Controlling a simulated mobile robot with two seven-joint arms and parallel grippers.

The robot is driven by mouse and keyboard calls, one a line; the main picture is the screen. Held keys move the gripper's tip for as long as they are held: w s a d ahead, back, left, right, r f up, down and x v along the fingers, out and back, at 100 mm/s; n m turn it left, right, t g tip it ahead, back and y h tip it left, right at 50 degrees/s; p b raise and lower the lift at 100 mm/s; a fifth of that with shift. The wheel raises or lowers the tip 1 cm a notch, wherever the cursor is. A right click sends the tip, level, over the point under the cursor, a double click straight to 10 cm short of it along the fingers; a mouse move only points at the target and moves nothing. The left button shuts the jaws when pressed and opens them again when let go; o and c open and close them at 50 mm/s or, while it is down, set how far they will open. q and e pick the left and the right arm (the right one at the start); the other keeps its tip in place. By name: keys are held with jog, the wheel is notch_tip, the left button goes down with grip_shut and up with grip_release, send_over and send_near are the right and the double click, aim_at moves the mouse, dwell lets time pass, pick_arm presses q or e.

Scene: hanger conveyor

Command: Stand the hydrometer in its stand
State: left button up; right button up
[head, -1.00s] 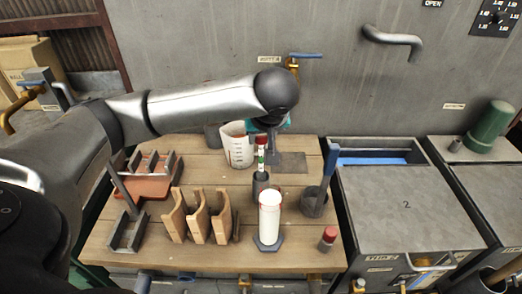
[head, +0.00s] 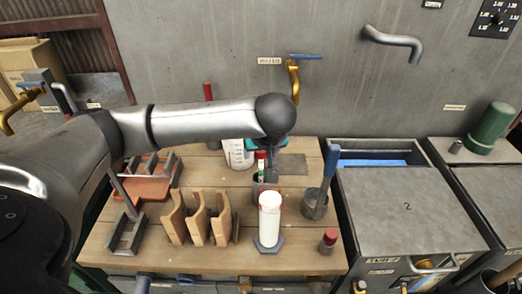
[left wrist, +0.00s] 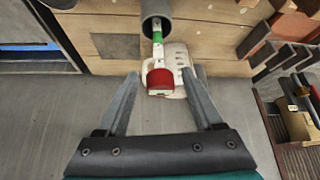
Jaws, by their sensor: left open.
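The hydrometer (head: 261,168), with a red end, a green band and a white stem, stands about upright in a dark grey tube-shaped stand (head: 258,189) on the wooden table. In the left wrist view the hydrometer (left wrist: 159,76) shows its red end towards the camera, and its far part goes into the grey stand (left wrist: 155,9). My left gripper (left wrist: 160,78) is open, its fingers apart on either side of the red end with gaps visible. In the head view the gripper is partly hidden by my arm. My right gripper is not in view.
A white cylinder (head: 269,219) on a dark base stands in front of the stand. A grey cup with a blue-handled tool (head: 328,180) is to the right, a wooden rack (head: 199,218) to the left. A white jug (head: 238,155) stands behind. A small red-topped bottle (head: 328,240) is front right.

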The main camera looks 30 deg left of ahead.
pick_arm(q)
jog(key=shift+r, duration=0.2)
jog(key=p+v, duration=0.3)
jog(key=v, duration=0.9)
jog(key=shift+a, duration=0.1)
jog(key=shift+c, duration=0.2)
dwell(1.0)
